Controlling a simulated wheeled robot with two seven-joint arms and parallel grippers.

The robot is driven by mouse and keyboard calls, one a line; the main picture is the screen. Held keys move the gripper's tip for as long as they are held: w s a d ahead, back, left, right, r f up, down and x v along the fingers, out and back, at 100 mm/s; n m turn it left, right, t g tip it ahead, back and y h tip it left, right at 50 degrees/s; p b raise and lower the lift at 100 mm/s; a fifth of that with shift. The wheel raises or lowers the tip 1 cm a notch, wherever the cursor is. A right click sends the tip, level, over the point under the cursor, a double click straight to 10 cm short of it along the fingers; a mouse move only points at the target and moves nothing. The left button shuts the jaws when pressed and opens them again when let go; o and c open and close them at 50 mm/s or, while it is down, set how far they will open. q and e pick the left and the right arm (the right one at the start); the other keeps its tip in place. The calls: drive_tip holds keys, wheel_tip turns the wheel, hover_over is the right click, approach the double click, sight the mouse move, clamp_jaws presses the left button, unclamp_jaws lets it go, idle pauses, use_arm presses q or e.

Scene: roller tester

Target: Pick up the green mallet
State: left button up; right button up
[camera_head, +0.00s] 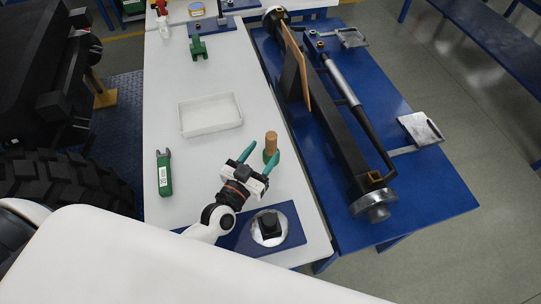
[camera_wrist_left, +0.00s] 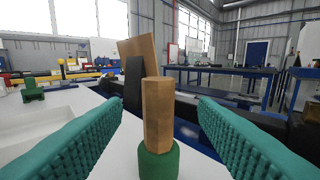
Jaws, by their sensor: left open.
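The green mallet stands upright on the white table, its wooden handle (camera_head: 270,140) pointing up and its green head at the bottom. In the left wrist view the handle (camera_wrist_left: 158,112) is in the middle, above the green head (camera_wrist_left: 158,162). My left gripper (camera_head: 260,157) is open, with teal fingers pointing toward the mallet. In the left wrist view the fingers lie on either side of the handle, with clear gaps, and do not visibly touch it. The lower part of the head is cut off there. My right gripper is not in view.
A shallow white tray (camera_head: 182,118) and a green labelled device (camera_head: 164,173) lie to the left. A blue plate (camera_head: 294,222) with a round black-topped part is near the front edge. A blue bench (camera_head: 440,190) with a long roller machine runs along the right.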

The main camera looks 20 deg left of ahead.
sight(275, 140)
use_arm(q)
drive_tip(key=shift+w+f+b, duration=0.2)
drive_tip(key=shift+f+b, duration=0.55)
drive_tip(key=shift+f, duration=0.45)
drive_tip(key=shift+w+r, duration=0.1)
drive_tip(key=shift+w, duration=0.15)
drive_tip(key=w, duration=0.2)
drive_tip(key=w+d+p, duration=0.1)
drive_tip(key=w, duration=0.3)
drive_tip(key=shift+w+d+f, duration=0.15)
drive_tip(key=shift+w+f, duration=0.1)
drive_tip(key=shift+w, duration=0.15)
drive_tip(key=shift+r, duration=0.1)
clamp_jaws()
